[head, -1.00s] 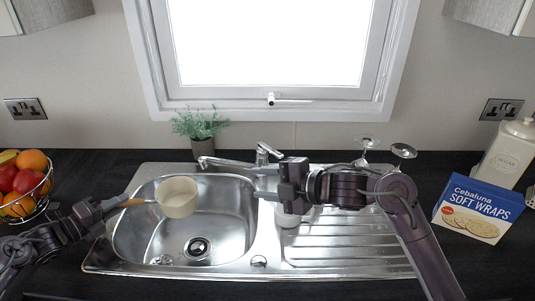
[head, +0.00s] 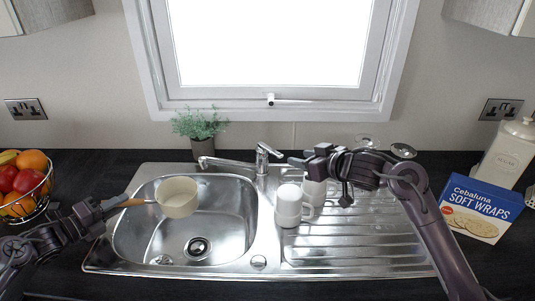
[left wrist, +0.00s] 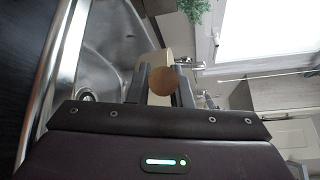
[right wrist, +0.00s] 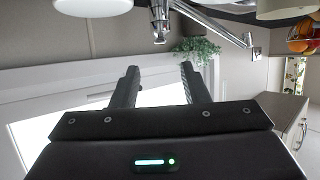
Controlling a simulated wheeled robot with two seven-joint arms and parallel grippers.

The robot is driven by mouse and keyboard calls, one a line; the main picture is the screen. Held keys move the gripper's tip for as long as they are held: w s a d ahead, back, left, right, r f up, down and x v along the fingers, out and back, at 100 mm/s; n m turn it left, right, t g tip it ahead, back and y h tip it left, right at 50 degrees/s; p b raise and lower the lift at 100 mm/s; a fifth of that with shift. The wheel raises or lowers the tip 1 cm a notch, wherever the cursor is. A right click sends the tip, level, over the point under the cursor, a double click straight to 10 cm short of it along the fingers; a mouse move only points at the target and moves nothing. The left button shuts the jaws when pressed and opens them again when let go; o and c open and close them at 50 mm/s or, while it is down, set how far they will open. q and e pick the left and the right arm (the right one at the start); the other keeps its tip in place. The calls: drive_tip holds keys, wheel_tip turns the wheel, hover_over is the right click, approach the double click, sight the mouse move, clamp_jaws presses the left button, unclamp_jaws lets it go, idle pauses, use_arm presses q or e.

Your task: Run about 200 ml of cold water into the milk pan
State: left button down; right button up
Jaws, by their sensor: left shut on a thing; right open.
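The cream milk pan (head: 177,198) is held upright over the left part of the sink bowl. My left gripper (head: 118,205) is shut on its wooden handle (head: 136,202), whose round end (left wrist: 162,82) faces the left wrist camera. The chrome mixer tap (head: 232,163) stands behind the bowl. Its spout points left and ends behind and slightly right of the pan. I see no water stream; the pan's contents are unclear. The tap lever (head: 266,150) is on top. My right gripper (head: 291,160) is open and empty, just right of the lever; its fingers (right wrist: 158,75) show apart.
White mugs (head: 289,205) stand on the drainer (head: 350,235) below my right gripper. Upturned glasses (head: 403,150) are behind my right arm. A plant (head: 201,130) stands behind the spout. A wraps box (head: 480,208) and a fruit basket (head: 25,190) flank the sink.

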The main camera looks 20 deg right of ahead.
sight(277, 153)
drive_tip(key=x, duration=0.9)
drive_tip(key=shift+w+a, duration=0.1)
drive_tip(key=shift+w, duration=0.3)
clamp_jaws()
